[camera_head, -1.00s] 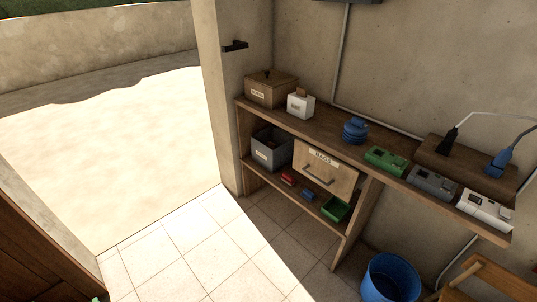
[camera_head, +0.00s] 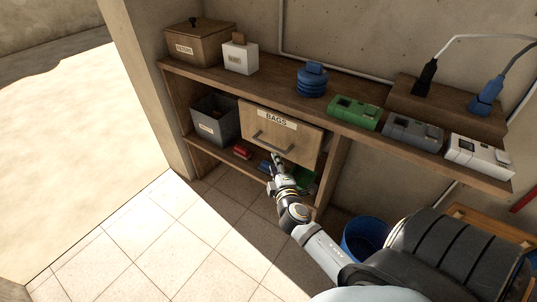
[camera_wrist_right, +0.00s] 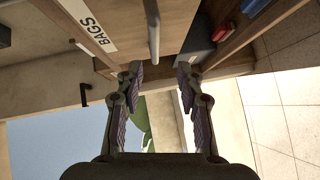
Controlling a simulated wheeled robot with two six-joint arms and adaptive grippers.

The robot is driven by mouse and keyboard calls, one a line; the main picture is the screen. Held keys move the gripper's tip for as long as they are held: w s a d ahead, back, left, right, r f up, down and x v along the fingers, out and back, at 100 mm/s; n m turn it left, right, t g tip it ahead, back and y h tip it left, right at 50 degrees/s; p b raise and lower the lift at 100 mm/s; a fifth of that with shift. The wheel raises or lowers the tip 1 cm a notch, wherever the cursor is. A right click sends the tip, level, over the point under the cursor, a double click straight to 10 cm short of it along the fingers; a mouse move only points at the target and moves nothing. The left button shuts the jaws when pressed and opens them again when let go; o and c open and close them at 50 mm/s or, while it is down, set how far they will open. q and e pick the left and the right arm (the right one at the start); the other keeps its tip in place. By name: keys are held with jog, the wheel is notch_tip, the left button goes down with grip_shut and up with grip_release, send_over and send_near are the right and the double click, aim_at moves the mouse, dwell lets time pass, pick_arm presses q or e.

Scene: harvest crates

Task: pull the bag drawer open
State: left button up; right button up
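The bag drawer (camera_head: 302,143) is a wooden front with a white BAGS label, under the bench top; it looks closed. Its grey bar handle (camera_head: 272,146) runs across the front. My right gripper (camera_head: 277,160) is just below and in front of the handle, apart from it as far as I can see. In the right wrist view the gripper (camera_wrist_right: 160,74) is open and empty. There the handle (camera_wrist_right: 153,28) lies beyond the fingertips, roughly in line with the gap, beside the BAGS label (camera_wrist_right: 91,28). My left gripper is not in view.
A grey bin (camera_head: 215,120) stands left of the drawer. Red (camera_head: 243,152) and green (camera_head: 306,177) items lie on the shelf below. The bench top (camera_head: 262,83) holds boxes, a blue stack and several devices. A blue bucket (camera_head: 364,238) stands at right. Floor in front is clear.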

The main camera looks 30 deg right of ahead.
aim_at(269, 146)
jog(key=x, duration=0.7)
jog(key=r+x, duration=0.1)
jog(key=x, duration=0.2)
jog(key=shift+w, duration=0.2)
grip_shut()
jog(key=shift+f, duration=0.1)
